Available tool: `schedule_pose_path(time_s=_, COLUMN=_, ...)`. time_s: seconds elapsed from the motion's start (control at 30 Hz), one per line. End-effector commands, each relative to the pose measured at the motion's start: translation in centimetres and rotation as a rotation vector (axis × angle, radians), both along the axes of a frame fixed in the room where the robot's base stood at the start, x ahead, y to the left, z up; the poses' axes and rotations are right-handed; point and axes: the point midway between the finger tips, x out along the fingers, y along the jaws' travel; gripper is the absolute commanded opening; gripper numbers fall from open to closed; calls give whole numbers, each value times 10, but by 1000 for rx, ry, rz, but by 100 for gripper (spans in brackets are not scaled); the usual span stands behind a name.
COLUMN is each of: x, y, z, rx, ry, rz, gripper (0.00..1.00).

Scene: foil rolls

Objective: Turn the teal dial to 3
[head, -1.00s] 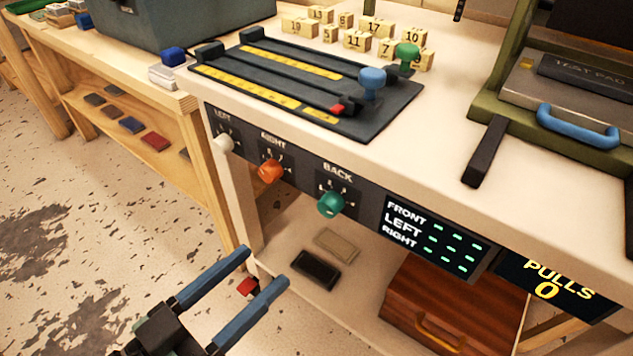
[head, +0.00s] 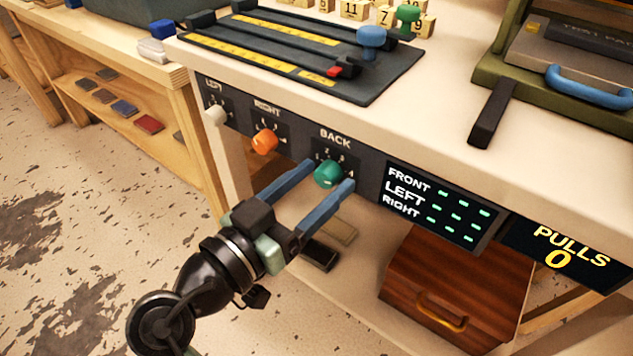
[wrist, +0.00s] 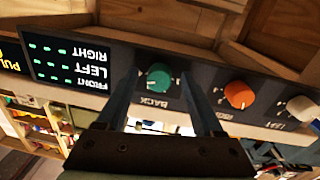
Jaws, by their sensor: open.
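The teal dial (head: 328,174) sits on the dark front panel under the label BACK. It also shows in the wrist view (wrist: 160,76), where the picture is upside down. My gripper (head: 328,173) is open, with its two blue fingers pointing at the panel, one on each side of the teal dial. In the wrist view the dial appears between and just beyond the fingertips; I cannot tell whether either finger touches it. The dial's pointer and its exact setting are too small to read. The display (head: 437,205) shows FRONT, LEFT and RIGHT with green dashes.
An orange dial (head: 265,141) and a white dial (head: 214,116) are left of the teal one. A second display (head: 565,255) reads PULLS 0. A wooden box (head: 455,285) stands on the lower shelf. A slider board (head: 390,85) lies on the bench top.

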Motion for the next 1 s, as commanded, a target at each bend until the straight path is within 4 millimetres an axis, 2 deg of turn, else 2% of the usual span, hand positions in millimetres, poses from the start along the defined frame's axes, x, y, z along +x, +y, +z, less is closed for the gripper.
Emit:
schedule_pose_path(time_s=0.07, x=0, y=0, z=0, rx=0, ry=0, rz=0, gripper=69)
schedule_pose_path(time_s=0.1, x=0, y=0, z=0, rx=0, ry=0, rz=0, gripper=65)
schedule_pose_path(time_s=0.47, x=0, y=0, z=0, rx=1, ry=-1, rz=0, gripper=0)
schedule_pose_path(time_s=0.77, x=0, y=0, z=0, rx=-11, ry=9, rz=-1, gripper=0)
schedule_pose_path(time_s=1.0, x=-1, y=0, z=2, rx=-89, ry=65, rz=-1, gripper=0)
